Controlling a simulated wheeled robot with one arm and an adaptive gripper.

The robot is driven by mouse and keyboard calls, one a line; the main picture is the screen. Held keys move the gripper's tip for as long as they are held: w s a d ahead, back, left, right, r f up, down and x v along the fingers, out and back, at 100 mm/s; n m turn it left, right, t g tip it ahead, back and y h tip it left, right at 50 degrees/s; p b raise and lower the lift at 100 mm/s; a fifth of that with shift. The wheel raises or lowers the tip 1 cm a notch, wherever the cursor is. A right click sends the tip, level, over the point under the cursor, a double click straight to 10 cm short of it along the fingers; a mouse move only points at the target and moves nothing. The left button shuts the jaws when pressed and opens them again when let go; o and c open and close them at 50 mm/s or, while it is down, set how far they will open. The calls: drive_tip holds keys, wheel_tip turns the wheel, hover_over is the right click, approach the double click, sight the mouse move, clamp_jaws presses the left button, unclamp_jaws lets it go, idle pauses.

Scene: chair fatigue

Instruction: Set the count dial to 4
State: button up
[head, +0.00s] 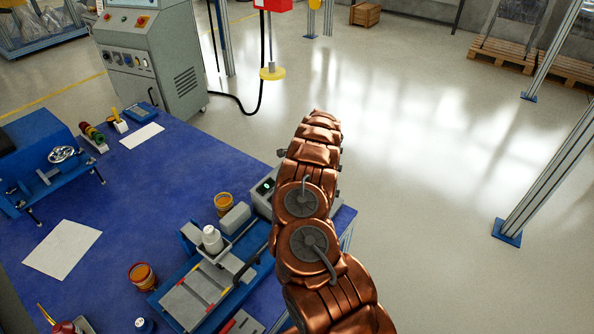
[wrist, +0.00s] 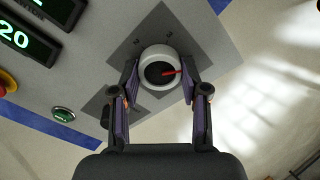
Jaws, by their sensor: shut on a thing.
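The count dial (wrist: 158,57) is a round light knob with a dark centre and a red pointer, on a grey diamond-shaped plate in the wrist view. The pointer points right and slightly up in the picture. In the head view my copper-coloured arm reaches over the grey control box (head: 264,187) and hides the dial and my gripper.
On the panel a green display (wrist: 16,38) reads 20, with another display partly cut off above it. A green button (wrist: 64,115) and a dark knob (wrist: 60,8) are near.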

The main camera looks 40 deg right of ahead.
drive_tip(key=o, duration=0.9)
drive_tip(key=shift+w+a, duration=0.1)
drive_tip(key=shift+a, duration=0.05)
drive_tip(key=shift+o, duration=1.2)
drive_tip(key=shift+r, duration=0.15)
drive_tip(key=v, duration=1.1)
drive_tip(key=shift+s+d+r, duration=0.25)
drive_tip(key=shift+r, duration=0.05)
